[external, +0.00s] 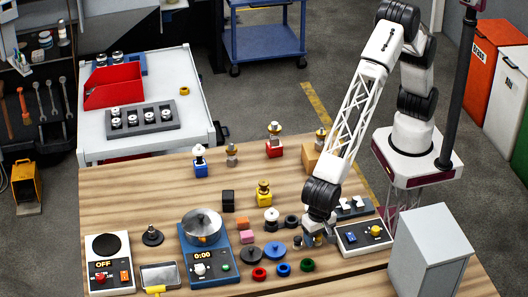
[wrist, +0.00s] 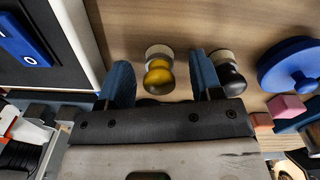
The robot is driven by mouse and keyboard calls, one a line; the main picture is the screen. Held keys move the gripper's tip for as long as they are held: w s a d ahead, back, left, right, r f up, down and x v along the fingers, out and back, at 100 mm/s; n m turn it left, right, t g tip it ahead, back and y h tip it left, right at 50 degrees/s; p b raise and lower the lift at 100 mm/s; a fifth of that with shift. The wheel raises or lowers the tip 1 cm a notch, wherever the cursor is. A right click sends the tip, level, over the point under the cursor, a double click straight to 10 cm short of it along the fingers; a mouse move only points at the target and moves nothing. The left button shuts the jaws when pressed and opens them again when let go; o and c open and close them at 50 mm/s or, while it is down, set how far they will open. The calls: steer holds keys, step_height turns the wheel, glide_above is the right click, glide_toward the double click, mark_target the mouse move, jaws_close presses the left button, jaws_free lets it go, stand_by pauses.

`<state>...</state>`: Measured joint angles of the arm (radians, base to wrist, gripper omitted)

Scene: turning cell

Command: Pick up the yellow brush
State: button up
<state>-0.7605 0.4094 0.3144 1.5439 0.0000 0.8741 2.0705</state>
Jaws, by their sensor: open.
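The yellow brush (wrist: 158,76) shows in the wrist view as a rounded yellow knob with a pale end and a dark lower part. It lies between the two blue fingers of my gripper (wrist: 162,78), with gaps on both sides. A similar black brush (wrist: 230,72) with a pale end is just outside the right finger. In the external view my gripper (external: 318,238) is low over the front right of the wooden table, and I cannot make out the yellow brush there.
A control box (external: 362,236) stands close right of my gripper. A grey cabinet (external: 430,250) stands at front right.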

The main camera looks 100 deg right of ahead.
steer(key=shift+f, duration=0.35)
stand_by(0.3)
steer(key=c, duration=1)
steer(key=shift+r, duration=0.1)
step_height(320, 180, up, 18)
stand_by(0.3)
stand_by(0.5)
